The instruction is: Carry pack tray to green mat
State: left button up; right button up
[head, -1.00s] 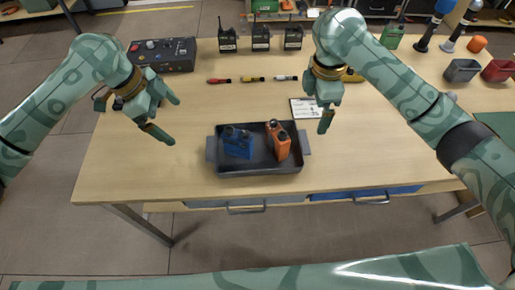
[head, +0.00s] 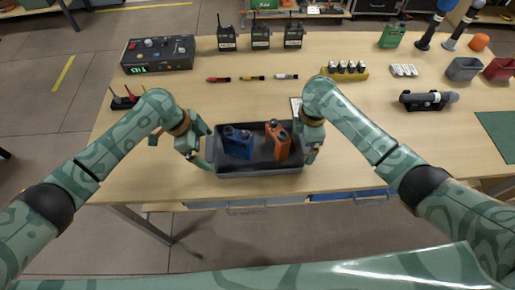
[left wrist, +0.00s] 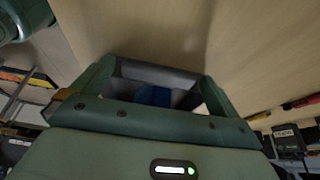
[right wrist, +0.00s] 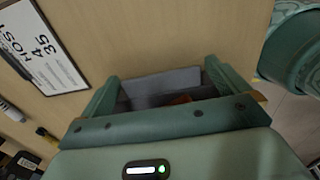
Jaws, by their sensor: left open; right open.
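The dark grey pack tray (head: 258,174) lies on the wooden table near its front edge. It holds a blue pack (head: 238,143) and an orange pack (head: 277,142). My left gripper (head: 204,156) is open at the tray's left end. In the left wrist view the tray (left wrist: 155,73) shows between its fingers. My right gripper (head: 311,148) is open at the right end, and the right wrist view shows the tray (right wrist: 160,84) between its fingers. I cannot tell whether the fingers touch the tray. The green mat (head: 499,130) lies at the table's right, cut by the picture edge.
A black device (head: 432,100) lies left of the mat. A yellow holder (head: 344,73) and a white strip (head: 404,70) stand behind. Radios (head: 261,38), markers (head: 252,78) and a control box (head: 158,54) are farther back. A paper sheet (right wrist: 42,52) lies by the right gripper.

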pick_arm(q)
jog(key=shift+d+f, duration=0.1)
jog(key=shift+f, duration=0.15)
pick_arm(e)
jog(key=shift+f, duration=0.25)
pick_arm(q)
jog(key=c, duration=1)
pick_arm(e)
jog(key=c, duration=1)
pick_arm(q)
jog(key=shift+r, duration=0.1)
pick_arm(e)
jog(key=shift+r, duration=0.1)
pick_arm(q)
notch_tip(320, 180, up, 6)
jog(key=p, duration=0.5)
jog(key=shift+w+r, duration=0.1)
jog(key=shift+r, duration=0.05)
pick_arm(e)
notch_tip(320, 180, up, 6)
jog(key=shift+w+r, duration=0.1)
jog(key=shift+r, duration=0.05)
